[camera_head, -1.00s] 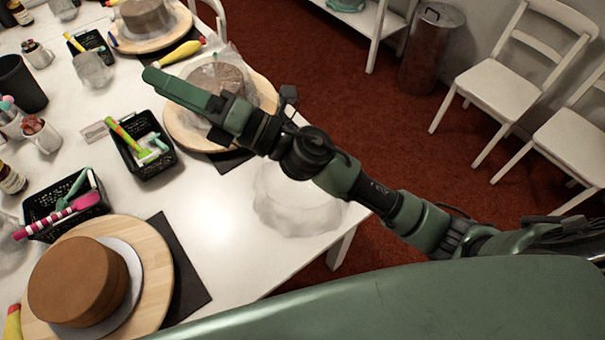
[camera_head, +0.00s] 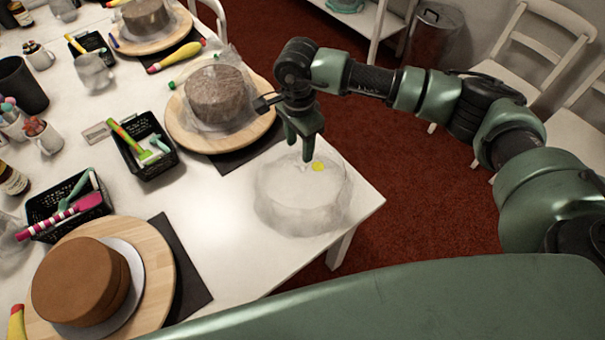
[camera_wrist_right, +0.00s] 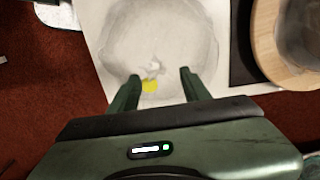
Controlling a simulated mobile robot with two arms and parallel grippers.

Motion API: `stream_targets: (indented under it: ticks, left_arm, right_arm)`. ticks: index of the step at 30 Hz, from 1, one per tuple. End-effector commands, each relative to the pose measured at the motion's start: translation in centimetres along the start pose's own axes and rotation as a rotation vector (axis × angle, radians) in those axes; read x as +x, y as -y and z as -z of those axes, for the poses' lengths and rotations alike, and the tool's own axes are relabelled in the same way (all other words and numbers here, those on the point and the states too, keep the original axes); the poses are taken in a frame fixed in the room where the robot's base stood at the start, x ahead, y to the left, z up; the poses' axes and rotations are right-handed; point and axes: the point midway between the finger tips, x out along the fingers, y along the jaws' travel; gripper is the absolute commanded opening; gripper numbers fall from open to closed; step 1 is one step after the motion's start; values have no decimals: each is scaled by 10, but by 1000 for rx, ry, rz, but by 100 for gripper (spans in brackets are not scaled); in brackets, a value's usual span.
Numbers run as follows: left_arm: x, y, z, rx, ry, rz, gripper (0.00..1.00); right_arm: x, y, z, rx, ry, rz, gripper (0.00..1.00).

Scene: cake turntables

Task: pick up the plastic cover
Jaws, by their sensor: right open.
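A clear plastic cover (camera_head: 292,205) lies on the white table near its right corner, with a knotted top and a yellow spot on it. My right gripper (camera_head: 305,150) points down just above the cover's top, with its fingers apart. In the right wrist view, the cover (camera_wrist_right: 160,45) fills the area ahead of the fingers. The cover's knot and yellow spot lie between the open fingertips of the right gripper (camera_wrist_right: 158,80) in that view. Whether the fingers touch the cover I cannot tell. My left gripper is not in view.
A brown cake on a round wooden turntable (camera_head: 158,262) stands at the front left. A plastic-covered cake on another wooden turntable (camera_head: 255,128) is behind the cover. Black baskets (camera_head: 150,172) stand to the left. Red carpet lies past the table's right edge.

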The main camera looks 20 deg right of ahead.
Motion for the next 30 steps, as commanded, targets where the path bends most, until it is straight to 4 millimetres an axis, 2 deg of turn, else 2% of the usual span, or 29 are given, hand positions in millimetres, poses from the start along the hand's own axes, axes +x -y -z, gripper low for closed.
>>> stream_targets:
  ticks: [6, 9, 12, 18, 19, 24, 30]
  left_arm:
    - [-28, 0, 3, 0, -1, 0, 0]
    - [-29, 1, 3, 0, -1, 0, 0]
    - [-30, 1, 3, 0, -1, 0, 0]
    - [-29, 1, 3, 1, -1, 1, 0]
    - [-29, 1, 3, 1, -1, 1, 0]
    - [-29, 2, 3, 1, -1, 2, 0]
    - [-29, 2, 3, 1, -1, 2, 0]
  right_arm:
    - [26, -10, 4, 1, 2, -6, 47]
    - [42, -8, 3, 0, 4, -3, 47]
    - [49, -8, 4, 0, 3, -1, 47]
    - [51, -7, 4, 0, 3, 1, 47]
    - [51, -7, 4, 0, 3, 1, 45]
    - [51, -7, 4, 0, 3, 0, 0]
    - [50, -7, 4, 0, 3, 0, 0]
